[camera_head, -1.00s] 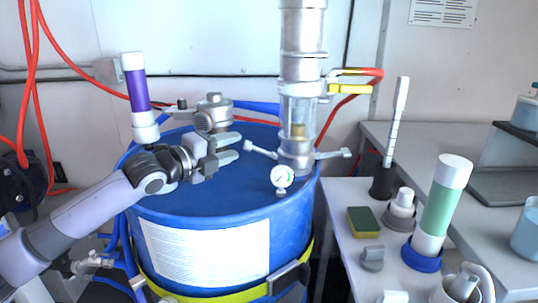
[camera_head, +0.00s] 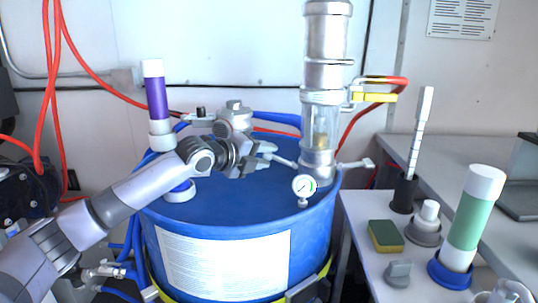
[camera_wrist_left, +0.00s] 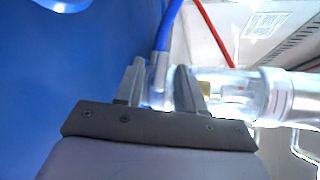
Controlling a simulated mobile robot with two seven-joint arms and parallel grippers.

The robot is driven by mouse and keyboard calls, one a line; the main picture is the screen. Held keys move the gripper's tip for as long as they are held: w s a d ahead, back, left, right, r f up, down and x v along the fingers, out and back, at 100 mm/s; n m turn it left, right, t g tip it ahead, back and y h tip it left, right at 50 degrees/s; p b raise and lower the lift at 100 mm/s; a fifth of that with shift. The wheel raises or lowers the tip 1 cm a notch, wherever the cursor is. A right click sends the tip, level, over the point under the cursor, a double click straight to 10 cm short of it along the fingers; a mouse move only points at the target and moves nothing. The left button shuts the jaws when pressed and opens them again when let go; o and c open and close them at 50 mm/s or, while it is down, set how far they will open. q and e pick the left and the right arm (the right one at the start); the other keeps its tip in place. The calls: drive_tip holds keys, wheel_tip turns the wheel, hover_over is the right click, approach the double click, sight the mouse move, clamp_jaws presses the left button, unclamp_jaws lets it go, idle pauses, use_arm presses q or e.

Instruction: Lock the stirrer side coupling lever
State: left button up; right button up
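The clear and metal pump column (camera_head: 319,135) stands on the blue drum (camera_head: 215,215). Two metal coupling levers stick out at its base: the left one (camera_head: 285,162), on the side toward the stirrer (camera_head: 235,118), and the right one (camera_head: 355,165). My left gripper (camera_head: 269,154) is just above the drum top, at the outer end of the left lever. In the left wrist view the fingers (camera_wrist_left: 158,72) are apart, with a metal piece, likely that lever (camera_wrist_left: 157,80), between them. I see a gap beside it; contact is unclear. My right gripper is not in view.
A pressure gauge (camera_head: 304,188) sits in front of the column. A purple-banded cylinder (camera_head: 157,98) stands behind my left arm. A blue hose (camera_head: 275,119) runs behind the drum top. A side table (camera_head: 355,215) at right holds a sponge (camera_head: 385,236) and bottles.

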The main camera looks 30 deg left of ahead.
use_arm(q)
drive_tip(key=shift+x, duration=1)
drive_tip(key=c, duration=0.6)
clamp_jaws()
